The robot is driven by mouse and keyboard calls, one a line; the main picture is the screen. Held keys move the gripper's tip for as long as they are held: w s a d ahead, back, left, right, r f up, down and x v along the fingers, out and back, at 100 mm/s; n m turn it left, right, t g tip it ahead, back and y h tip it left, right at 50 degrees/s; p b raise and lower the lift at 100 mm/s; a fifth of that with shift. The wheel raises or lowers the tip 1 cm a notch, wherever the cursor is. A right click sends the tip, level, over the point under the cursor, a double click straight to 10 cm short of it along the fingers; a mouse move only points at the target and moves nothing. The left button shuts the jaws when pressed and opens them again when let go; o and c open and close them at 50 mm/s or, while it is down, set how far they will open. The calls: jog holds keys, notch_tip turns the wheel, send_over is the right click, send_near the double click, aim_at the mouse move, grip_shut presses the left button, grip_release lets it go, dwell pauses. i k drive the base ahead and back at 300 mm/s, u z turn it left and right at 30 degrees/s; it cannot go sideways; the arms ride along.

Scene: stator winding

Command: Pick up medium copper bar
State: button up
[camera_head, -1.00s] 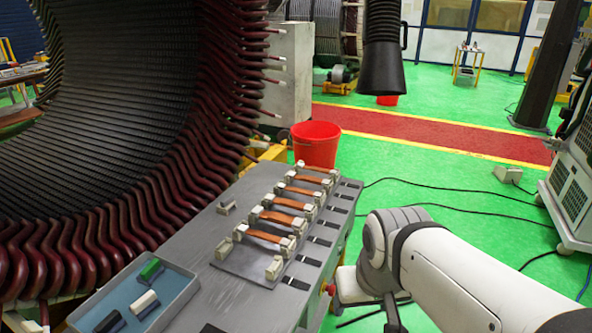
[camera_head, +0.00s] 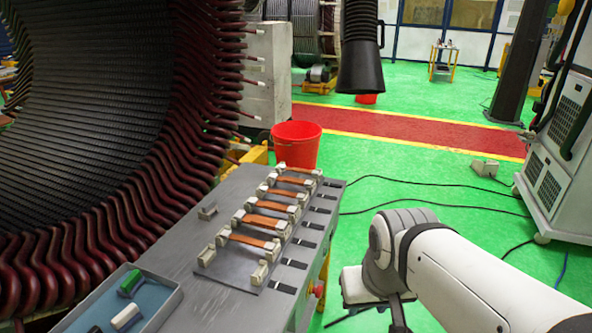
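Several copper bars lie in a row on the grey table (camera_head: 192,274), each held across a pair of cream blocks. The nearest bar (camera_head: 254,242) sits toward the front. Behind it are another bar (camera_head: 265,221), then one (camera_head: 280,205), and smaller-looking ones at the back (camera_head: 294,181). I cannot tell for sure which is the medium one. My white arm stands at the right, beside the table's right edge. Its gripper is not visible in this view.
A blue-lined tray (camera_head: 168,311) holds a green and a white block at the front left. The large stator (camera_head: 100,140) walls the left side. A red bucket (camera_head: 297,147) stands behind the table. A black hose (camera_head: 361,60) hangs above.

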aim_at(275, 176)
jog(key=z, duration=1.6)
jog(key=i, duration=2.5)
jog(key=u, duration=0.35)
jog(key=k, duration=0.05)
jog(key=u, duration=3.3)
jog(key=i, duration=0.95)
